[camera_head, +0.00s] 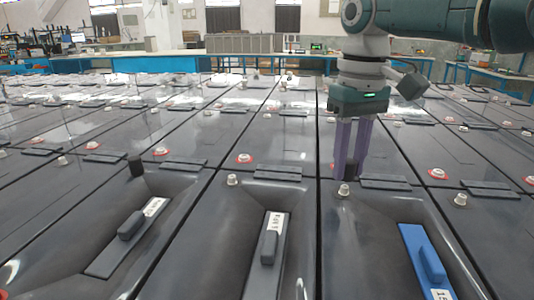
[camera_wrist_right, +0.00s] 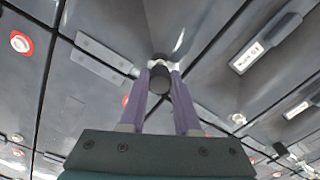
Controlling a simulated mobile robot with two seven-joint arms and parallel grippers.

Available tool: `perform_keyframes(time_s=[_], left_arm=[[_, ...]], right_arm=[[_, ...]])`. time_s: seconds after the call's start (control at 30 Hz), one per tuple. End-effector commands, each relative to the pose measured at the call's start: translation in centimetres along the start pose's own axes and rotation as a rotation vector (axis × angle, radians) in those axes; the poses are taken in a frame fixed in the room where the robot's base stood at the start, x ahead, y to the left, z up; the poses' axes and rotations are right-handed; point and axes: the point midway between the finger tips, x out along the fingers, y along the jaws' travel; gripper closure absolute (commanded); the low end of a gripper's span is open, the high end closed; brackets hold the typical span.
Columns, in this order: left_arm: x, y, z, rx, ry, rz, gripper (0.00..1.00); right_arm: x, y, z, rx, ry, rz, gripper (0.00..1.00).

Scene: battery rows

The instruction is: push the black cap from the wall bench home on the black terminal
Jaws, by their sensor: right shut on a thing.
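My right gripper (camera_head: 349,172) points down over the battery tops, its purple fingers shut on the small black cap (camera_head: 350,170). In the right wrist view the cap (camera_wrist_right: 160,82) shows as a dark round end between the fingertips (camera_wrist_right: 160,75). A pale terminal post (camera_head: 344,190) without a red ring stands close by the fingertips in the head view. In the wrist view a pale piece (camera_wrist_right: 158,62) shows at the far side of the cap. I cannot tell whether cap and post touch. My left gripper is not in view.
A black cap (camera_head: 136,165) stands on a battery at left. Bare pale posts (camera_head: 232,180) and red-ringed terminals (camera_head: 244,158) stand along the rows. A blue-handled piece (camera_head: 425,258) lies in the near right recess. Wall benches (camera_head: 160,64) run along the back.

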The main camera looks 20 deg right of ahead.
Motion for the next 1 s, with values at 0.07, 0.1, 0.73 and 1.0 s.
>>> perform_keyframes(time_s=[0.07,0.1,0.73,1.0], left_arm=[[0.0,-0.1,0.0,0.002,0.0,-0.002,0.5],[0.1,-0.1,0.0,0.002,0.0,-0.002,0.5],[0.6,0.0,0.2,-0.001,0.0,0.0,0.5],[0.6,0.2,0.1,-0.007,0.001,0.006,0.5]], right_arm=[[0.1,0.0,0.0,0.0,0.0,0.0,1.0],[0.1,0.0,0.0,0.0,0.0,0.0,1.0],[1.2,-0.1,0.0,0.0,0.0,0.0,1.0],[1.2,0.0,0.0,0.0,0.0,0.0,1.0]])
